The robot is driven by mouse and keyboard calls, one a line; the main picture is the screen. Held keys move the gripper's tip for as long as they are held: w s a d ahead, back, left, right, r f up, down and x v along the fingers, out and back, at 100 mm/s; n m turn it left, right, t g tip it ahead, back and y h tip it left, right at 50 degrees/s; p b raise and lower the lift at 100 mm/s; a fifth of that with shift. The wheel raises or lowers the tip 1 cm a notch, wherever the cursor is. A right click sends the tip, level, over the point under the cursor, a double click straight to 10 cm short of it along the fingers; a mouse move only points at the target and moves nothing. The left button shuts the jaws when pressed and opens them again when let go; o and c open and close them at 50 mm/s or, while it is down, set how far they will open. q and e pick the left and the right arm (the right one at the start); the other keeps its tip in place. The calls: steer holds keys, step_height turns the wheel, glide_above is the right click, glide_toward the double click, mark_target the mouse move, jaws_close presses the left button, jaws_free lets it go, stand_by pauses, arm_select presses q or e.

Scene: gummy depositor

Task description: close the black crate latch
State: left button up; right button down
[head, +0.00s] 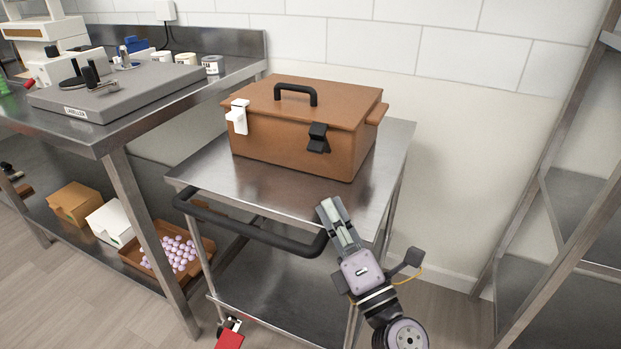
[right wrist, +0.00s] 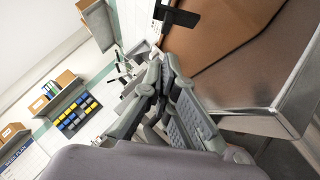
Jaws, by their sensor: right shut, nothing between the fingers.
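The brown crate (head: 290,135) stands on the metal cart with its lid down. The black latch (head: 318,138) is on the right part of its front face. In the right wrist view the black latch (right wrist: 178,17) stands out from the crate edge at the top. I cannot tell if it is fastened. A white latch (head: 237,116) is at the crate's left front. My right gripper (head: 330,207) is shut and empty, in front of and below the black latch, apart from it. In the right wrist view its fingers (right wrist: 165,72) are close together. My left gripper is not in view.
The cart's top (head: 395,150) has bare room before the crate. Its black handle (head: 250,229) runs along the front, beside my right gripper. A steel bench (head: 100,143) stands left, with a tray of pink balls (head: 147,262) below. A metal rack (head: 540,215) stands right.

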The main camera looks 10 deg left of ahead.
mark_target(320, 143)
steer(key=shift+w+a+r+p, duration=0.4)
steer(key=shift+w+a+r, duration=0.1)
steer(key=shift+w+r, duration=0.4)
arm_select(q)
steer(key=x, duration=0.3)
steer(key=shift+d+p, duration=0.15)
steer(key=shift+p, duration=0.25)
arm_select(e)
steer(key=x, duration=0.6)
steer(key=shift+w+a+f, duration=0.15)
steer(key=shift+w+a, duration=0.05)
steer(key=shift+w, duration=0.1)
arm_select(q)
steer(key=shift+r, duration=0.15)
